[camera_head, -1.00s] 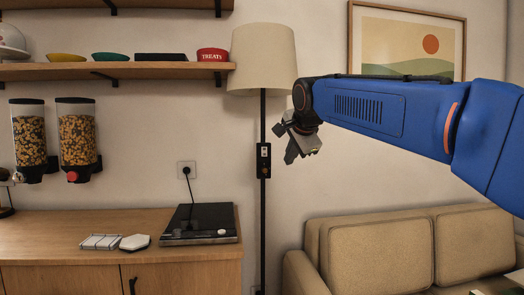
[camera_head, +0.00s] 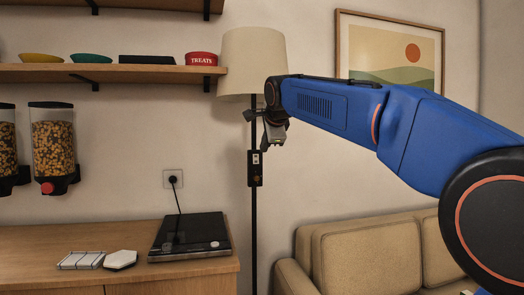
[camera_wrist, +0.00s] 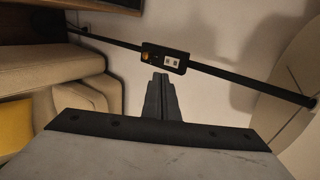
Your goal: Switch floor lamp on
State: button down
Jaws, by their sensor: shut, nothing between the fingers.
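The floor lamp has a cream shade (camera_head: 252,62) and a thin black pole (camera_head: 254,225). A small black switch box (camera_head: 255,168) sits on the pole, with a pale part at its top and an orange-brown knob below. The switch box also shows in the wrist view (camera_wrist: 164,58), just beyond my fingertips. My gripper (camera_wrist: 160,78) is shut and empty, with its tips pointing at the box; I cannot tell whether they touch it. In the head view my gripper (camera_head: 274,138) is just below the shade, above and right of the box.
A beige sofa (camera_head: 365,258) stands to the right of the pole. A wooden counter (camera_head: 200,275) with a black flat appliance (camera_head: 189,238) is on the left. A wall shelf (camera_head: 110,72) ends near the shade. A framed picture (camera_head: 389,50) hangs behind my arm.

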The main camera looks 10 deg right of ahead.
send_near(256, 162)
notch_tip(256, 162, down, 3)
jog(key=w, duration=0.3)
jog(key=shift+w+f, duration=0.1)
jog(key=shift+w, duration=0.8)
jog(key=shift+w+f, duration=0.2)
jog(key=shift+w, duration=0.05)
jog(key=shift+f, duration=0.1)
